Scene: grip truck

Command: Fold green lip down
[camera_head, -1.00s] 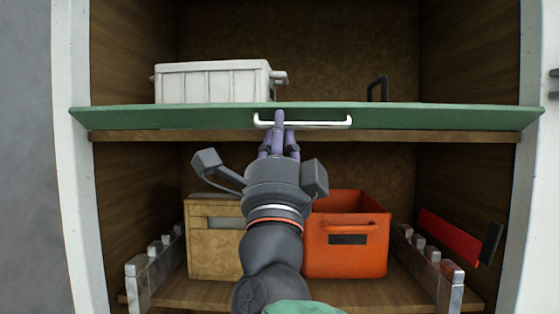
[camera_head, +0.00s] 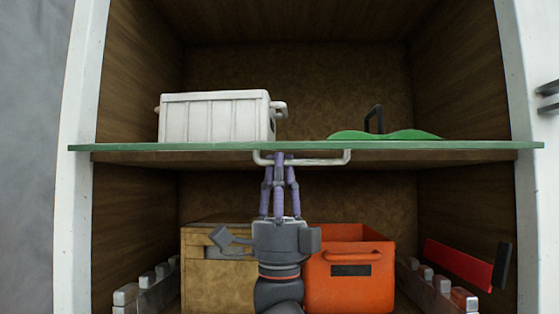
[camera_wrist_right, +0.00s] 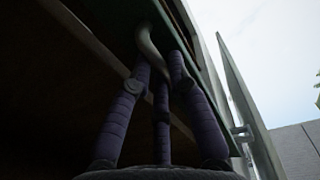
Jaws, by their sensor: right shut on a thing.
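The green lip (camera_head: 420,146) runs across the front of the upper shelf and shows as a thin, nearly edge-on strip. Its pale metal handle (camera_head: 325,161) hangs below its edge. My right gripper (camera_head: 278,160) reaches up from below and is shut on the left part of the handle. In the right wrist view, the purple fingers (camera_wrist_right: 158,75) close around the handle (camera_wrist_right: 150,48) under the dark green lip (camera_wrist_right: 120,20). My left gripper is not in view.
A white crate (camera_head: 215,118) and a green item (camera_head: 385,134) with a black handle (camera_head: 374,118) are on the upper shelf. Below are a tan box (camera_head: 215,275), an orange bin (camera_head: 350,285) and a red item (camera_head: 460,264). White side posts flank the opening.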

